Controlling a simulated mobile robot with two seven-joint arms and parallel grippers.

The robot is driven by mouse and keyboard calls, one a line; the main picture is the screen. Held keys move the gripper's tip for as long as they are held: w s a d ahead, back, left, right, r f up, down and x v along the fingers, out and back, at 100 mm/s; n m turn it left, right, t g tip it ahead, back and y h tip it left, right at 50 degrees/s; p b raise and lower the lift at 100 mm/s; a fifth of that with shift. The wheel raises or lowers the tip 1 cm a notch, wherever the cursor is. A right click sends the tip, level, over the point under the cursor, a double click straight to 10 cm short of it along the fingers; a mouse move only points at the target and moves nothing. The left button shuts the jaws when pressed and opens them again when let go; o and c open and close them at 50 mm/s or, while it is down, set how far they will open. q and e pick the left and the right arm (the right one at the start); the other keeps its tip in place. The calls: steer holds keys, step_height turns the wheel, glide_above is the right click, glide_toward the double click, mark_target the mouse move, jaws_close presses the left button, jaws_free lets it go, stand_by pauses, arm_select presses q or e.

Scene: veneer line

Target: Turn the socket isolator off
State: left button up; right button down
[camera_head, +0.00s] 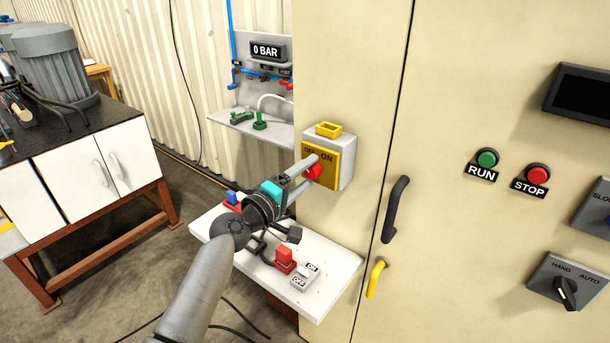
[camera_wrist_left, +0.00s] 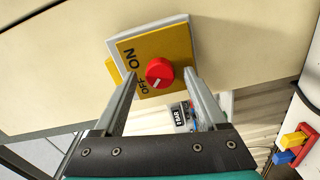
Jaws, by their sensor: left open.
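A grey box with a yellow face plate (camera_head: 331,157), marked OFF and ON, is mounted on the beige cabinet. Its round red knob (camera_head: 313,171) also shows in the left wrist view (camera_wrist_left: 160,72), with a pale mark on the side towards the word OFF. My left gripper (camera_head: 309,168) is open, its fingers on either side of the knob; gaps show in the wrist view. On the white shelf below is a small grey switch (camera_head: 303,278) with ON and OFF labels, beside a red plug (camera_head: 284,257). My right gripper is not in view.
A black handle (camera_head: 395,209) and a yellow lever (camera_head: 376,277) stick out from the cabinet on the right. RUN and STOP buttons are further right.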

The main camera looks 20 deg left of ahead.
arm_select(q)
steer(key=b+v, duration=0.2)
steer(key=v, duration=1.3)
steer(key=shift+s, duration=0.1)
stand_by(0.3)
steer(key=s+a+f+m+g+y+b, duration=0.1)
steer(key=s+f+m+g+y+b, duration=0.2)
steer(key=f, duration=1.7)
steer(key=s+a+f+g+y+b, duration=0.2)
steer(key=s+f+g+b, duration=0.2)
steer(key=f, duration=1.6)
steer(key=s+d+f+m+g+b, duration=0.3)
steer(key=s+f+m+g+b, duration=0.15)
steer(key=s+f, duration=1.25)
steer(key=s+d+f+m+g+b, duration=0.1)
steer(key=s+d+f+m+g, duration=0.1)
steer(key=s+f, duration=0.4)
steer(key=s+d+f+m+g+y+b, duration=0.1)
steer(key=s+f+m, duration=0.4)
steer(key=s, duration=0.5)
steer(key=shift+s+d+f+g+b, duration=0.2)
steer(key=shift+d+f+g+b, duration=0.15)
steer(key=shift+f+g+b, duration=0.4)
